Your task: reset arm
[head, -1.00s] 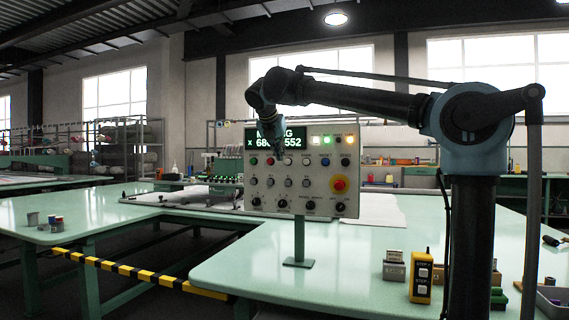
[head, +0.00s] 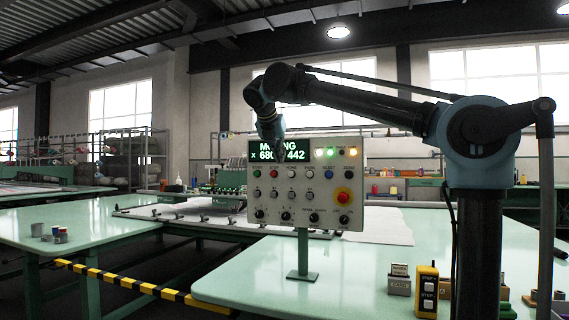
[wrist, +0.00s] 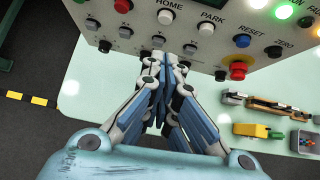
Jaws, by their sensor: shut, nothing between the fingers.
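My gripper (wrist: 172,66) is shut and empty in the wrist view, its fingertips together in front of the control panel's face. In the head view my gripper (head: 280,150) hangs from the arm in front of the upper middle of the control panel (head: 343,222). The panel stands on a green post and has several coloured buttons, dark knobs and a red emergency stop (head: 343,196) on a yellow ring. Its display (head: 300,149) is partly hidden by my gripper. In the wrist view a blue button (wrist: 242,41) sits by the label RESET.
Small cups (head: 37,230) stand on the left table.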

